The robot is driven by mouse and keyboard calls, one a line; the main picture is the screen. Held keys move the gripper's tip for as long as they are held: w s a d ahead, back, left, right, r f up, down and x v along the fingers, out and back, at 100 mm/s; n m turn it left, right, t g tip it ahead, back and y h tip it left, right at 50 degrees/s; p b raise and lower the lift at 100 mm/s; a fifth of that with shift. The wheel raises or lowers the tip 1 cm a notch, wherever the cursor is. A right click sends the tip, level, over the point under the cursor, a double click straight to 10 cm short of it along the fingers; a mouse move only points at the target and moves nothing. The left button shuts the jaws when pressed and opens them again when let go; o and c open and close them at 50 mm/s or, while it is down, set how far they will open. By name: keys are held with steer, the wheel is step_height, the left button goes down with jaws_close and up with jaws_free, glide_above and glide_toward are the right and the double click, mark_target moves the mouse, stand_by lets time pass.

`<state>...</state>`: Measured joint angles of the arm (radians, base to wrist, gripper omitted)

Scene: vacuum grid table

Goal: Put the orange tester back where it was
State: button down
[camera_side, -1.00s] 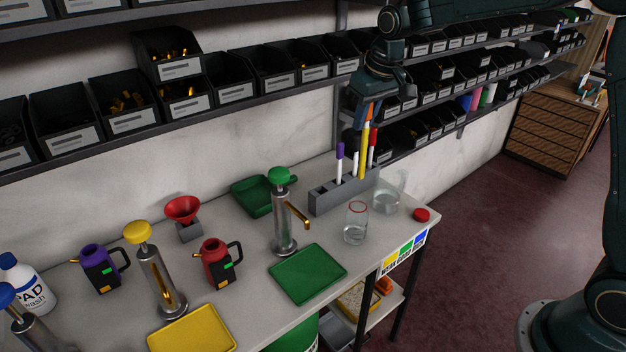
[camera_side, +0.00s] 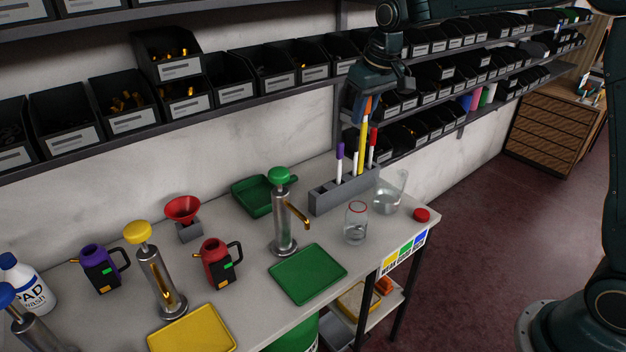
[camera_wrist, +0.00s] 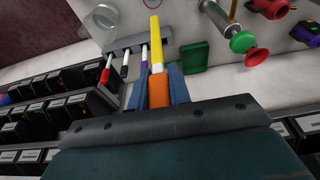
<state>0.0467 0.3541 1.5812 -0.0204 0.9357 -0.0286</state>
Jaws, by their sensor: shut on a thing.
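The orange tester has an orange top (camera_side: 367,104) and a long yellow body (camera_side: 362,138). My gripper (camera_side: 362,108) is shut on the orange part, which shows between the blue fingers in the wrist view (camera_wrist: 158,90). The tester hangs roughly upright over the grey pen holder (camera_side: 328,201), among its pens in the side view. I cannot tell whether its lower end is in a slot or above the holder. A purple-capped pen (camera_side: 339,165), a red-capped pen (camera_side: 372,148) and a mostly hidden white pen (camera_side: 355,166) stand in the holder.
A red-rimmed glass jar (camera_side: 355,225) and a clear beaker (camera_side: 390,190) stand close to the holder. A green-topped pump (camera_side: 283,220) and a green tray (camera_side: 262,196) are to its left. Shelves of black bins (camera_side: 278,72) line the wall behind.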

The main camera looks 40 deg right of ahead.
steer(key=w+f, duration=1)
steer(key=w, duration=0.4)
step_height(320, 180, down, 10)
stand_by(0.8)
steer(key=shift+s+f, duration=0.1)
steer(key=shift+f, duration=0.05)
steer(key=c, duration=1.3)
jaws_free()
